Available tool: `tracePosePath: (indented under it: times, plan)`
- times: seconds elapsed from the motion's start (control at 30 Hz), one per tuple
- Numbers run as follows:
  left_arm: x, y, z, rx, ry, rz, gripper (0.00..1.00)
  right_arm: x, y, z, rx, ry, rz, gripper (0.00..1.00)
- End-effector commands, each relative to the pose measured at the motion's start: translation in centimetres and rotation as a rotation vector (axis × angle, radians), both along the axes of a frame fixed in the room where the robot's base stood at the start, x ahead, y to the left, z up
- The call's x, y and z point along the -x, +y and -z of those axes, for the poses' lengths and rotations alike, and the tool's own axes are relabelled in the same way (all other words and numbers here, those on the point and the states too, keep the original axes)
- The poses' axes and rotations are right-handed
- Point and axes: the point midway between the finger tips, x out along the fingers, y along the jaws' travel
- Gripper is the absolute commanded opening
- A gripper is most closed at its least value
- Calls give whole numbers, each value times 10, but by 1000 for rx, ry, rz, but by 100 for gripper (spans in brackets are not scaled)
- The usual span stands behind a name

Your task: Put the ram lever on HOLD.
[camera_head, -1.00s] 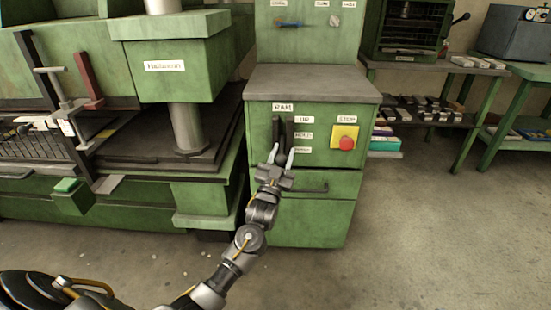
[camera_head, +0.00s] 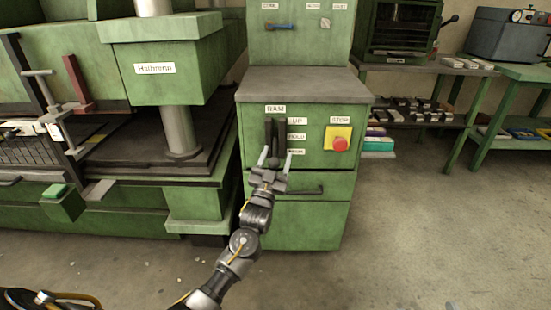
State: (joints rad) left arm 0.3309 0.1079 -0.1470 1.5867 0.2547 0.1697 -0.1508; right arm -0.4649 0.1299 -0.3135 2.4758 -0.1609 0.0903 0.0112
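The RAM panel is on the front of a green cabinet (camera_head: 355,118), with a RAM label on top and UP, HOLD (camera_head: 297,137) and a lowest label down its right side. The dark ram lever (camera_head: 275,132) stands in the slot left of these labels. Its exact setting is hard to tell, as dark lever and dark slot blend together. My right gripper is not in view.
A red stop button (camera_head: 340,144) on a yellow plate sits right of the labels. A drawer handle (camera_head: 305,191) juts out below. The green press (camera_head: 170,70) stands at the left. The floor at the right is clear, with shelves behind.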

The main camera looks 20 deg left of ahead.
Motion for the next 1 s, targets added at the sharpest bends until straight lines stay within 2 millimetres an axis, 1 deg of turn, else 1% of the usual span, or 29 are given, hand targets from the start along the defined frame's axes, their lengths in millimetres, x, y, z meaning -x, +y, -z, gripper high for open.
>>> tracePosePath:
  times: [0.23, 0.37, 0.47, 0.7, 0.8, 0.9, 1.0]
  plan:
    - [1, 0, 0, 0, 0, 0, 57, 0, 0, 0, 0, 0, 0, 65]
    - [8, 0, 5, 0, 2, 0, 57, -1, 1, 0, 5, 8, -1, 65]
    - [23, -2, 13, 0, 4, -1, 57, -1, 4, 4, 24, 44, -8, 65]
    - [64, -6, 37, 1, 4, -1, 57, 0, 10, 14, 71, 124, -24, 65]
    - [78, -7, 45, 0, 2, 0, 57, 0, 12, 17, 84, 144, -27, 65]
    - [87, -8, 51, 0, 2, 0, 57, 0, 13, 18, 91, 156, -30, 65]
    - [92, -9, 53, 0, 0, 0, 57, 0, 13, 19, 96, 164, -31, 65]
